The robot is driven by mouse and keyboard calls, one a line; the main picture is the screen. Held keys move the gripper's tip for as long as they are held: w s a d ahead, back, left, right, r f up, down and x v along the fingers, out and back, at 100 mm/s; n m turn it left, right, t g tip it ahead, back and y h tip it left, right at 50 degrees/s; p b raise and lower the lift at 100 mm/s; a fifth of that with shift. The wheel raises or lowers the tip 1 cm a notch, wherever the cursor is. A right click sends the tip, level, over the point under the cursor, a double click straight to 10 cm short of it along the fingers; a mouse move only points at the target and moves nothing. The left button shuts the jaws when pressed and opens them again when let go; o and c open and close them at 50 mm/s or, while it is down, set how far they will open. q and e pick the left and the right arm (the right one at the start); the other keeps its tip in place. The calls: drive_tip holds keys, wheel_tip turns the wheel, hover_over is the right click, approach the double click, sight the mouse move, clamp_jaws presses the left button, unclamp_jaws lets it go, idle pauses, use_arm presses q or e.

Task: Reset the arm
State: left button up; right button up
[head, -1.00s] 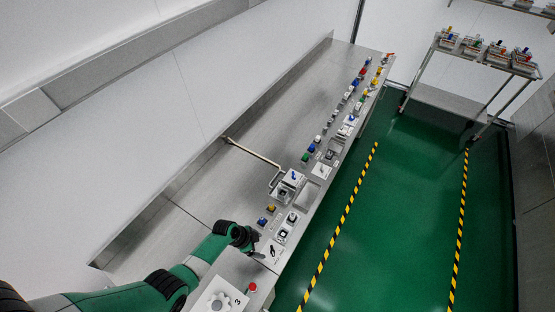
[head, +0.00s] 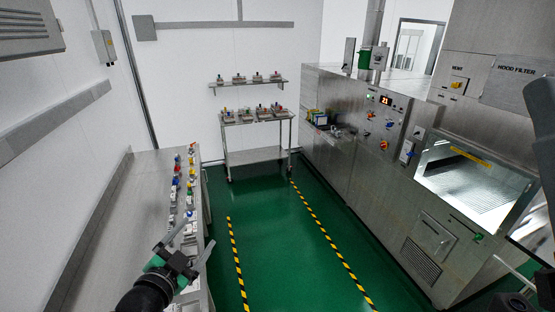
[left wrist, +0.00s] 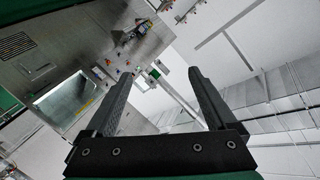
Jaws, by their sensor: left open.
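My left gripper (head: 198,232) is at the lower left of the head view, in front of the near part of the steel bench. Its two fingers stand apart. In the left wrist view the fingers (left wrist: 158,74) are spread with nothing between them. Dark parts at the right edge of the head view look like my own arm; no right gripper shows there.
The steel bench (head: 120,215) along the left wall carries several coloured fittings. A steel trolley (head: 258,155) stands at the back. The washer (head: 385,150) fills the right side, its lit chamber (head: 475,182) open. The green floor (head: 270,245) between is clear.

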use_arm(q)
drive_tip(key=s+d+r+t, duration=0.2)
drive_tip(key=r, duration=0.6)
drive_tip(key=s+d+r+t, duration=0.1)
drive_tip(key=r+t, duration=0.1)
drive_tip(key=r, duration=0.6)
drive_tip(key=s+r+n+t, duration=0.8)
drive_tip(key=s+r, duration=1.1)
drive_tip(key=r, duration=0.2)
drive_tip(key=shift+a+n, duration=0.3)
